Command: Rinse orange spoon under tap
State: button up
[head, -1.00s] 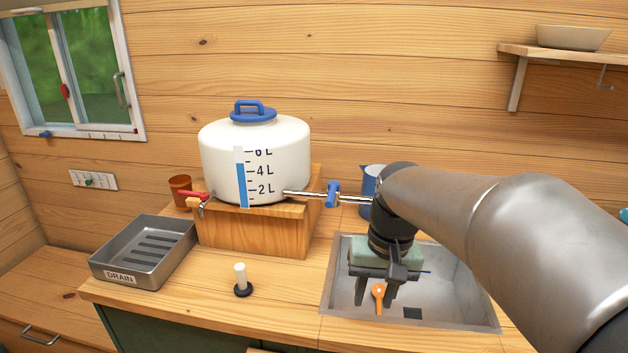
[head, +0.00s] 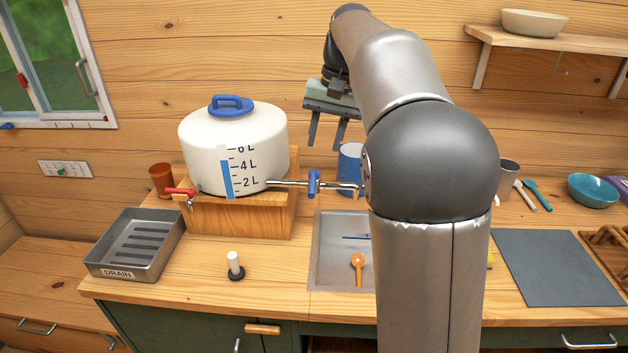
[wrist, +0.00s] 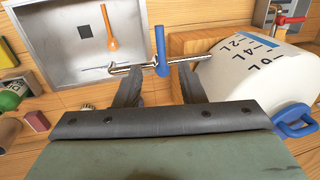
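The orange spoon (head: 358,262) lies in the grey sink (head: 328,262), its bowl toward the tap. It also shows in the wrist view (wrist: 110,35). The tap (head: 290,183) is a metal pipe with a blue lever (head: 314,183), running from the white water tank (head: 205,150) toward the sink. Its lever shows in the wrist view (wrist: 161,52). I cannot tell whether water runs. My gripper (head: 326,142) is raised above the tap, open and empty. Its two fingers (wrist: 161,88) stand apart in the wrist view, near the pipe in the picture. My arm hides the right part of the sink.
A drain tray (head: 135,245) and a white peg (head: 234,263) stand left of the sink. A blue jug (head: 349,165) stands behind it. A thin blue line lies across the sink. A grey mat (head: 556,270) and teal bowl (head: 593,190) are at the right.

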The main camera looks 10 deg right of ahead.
aim_at(312, 187)
jog(key=f, duration=0.3)
jog(key=a+f, duration=0.1)
jog(key=f, duration=0.3)
jog(key=a+f, duration=0.1)
jog(key=f, duration=0.3)
jog(key=shift+w, duration=0.35)
jog(key=shift+a, duration=0.1)
grip_shut()
